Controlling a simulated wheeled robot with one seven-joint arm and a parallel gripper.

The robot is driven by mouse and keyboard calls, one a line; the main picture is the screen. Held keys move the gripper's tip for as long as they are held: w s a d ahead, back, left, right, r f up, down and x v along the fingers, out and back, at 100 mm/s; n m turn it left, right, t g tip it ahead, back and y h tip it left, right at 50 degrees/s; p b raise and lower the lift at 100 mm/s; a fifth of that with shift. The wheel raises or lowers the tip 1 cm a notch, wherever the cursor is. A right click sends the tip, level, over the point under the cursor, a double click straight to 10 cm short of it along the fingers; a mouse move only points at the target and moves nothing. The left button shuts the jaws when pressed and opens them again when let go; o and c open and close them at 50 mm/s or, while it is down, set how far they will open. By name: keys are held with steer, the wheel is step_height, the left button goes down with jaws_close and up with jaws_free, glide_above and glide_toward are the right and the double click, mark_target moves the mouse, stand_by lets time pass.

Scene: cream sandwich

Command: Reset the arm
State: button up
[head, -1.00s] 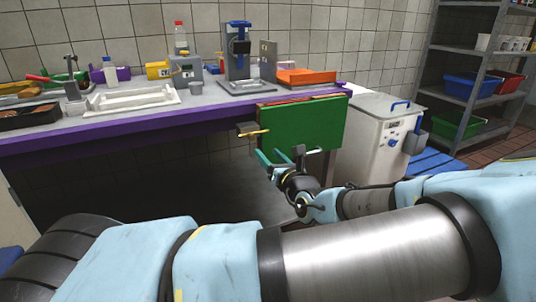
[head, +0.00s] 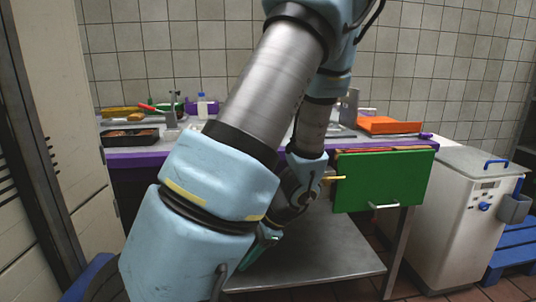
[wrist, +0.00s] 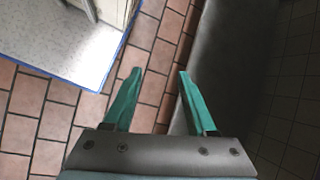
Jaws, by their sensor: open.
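My gripper (wrist: 158,72) shows in the wrist view with its two teal fingers apart and nothing between them. Red-brown floor tiles lie below it. In the head view my arm rises across the middle of the picture and bends back down, and only part of the gripper (head: 262,245) shows, low beside the arm and in front of the table. The rest of it is hidden behind my arm links.
A purple-edged table (head: 150,155) holds a dark tray (head: 130,138), a white bottle (head: 202,107) and an orange tray (head: 390,125). A green drawer front (head: 385,180) hangs under it, above a grey lower shelf (head: 320,255). A white bin (head: 470,205) stands at right.

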step_height(320, 180, up, 23)
steer(key=s+a+n+h+p, duration=0.1)
steer(key=n+h+p, duration=0.5)
steer(key=n+p, duration=0.6)
steer(key=shift+s+r+t+h+p, duration=0.15)
steer(key=shift+t+h+p, duration=0.2)
steer(key=shift+p, duration=0.4)
stand_by(0.7)
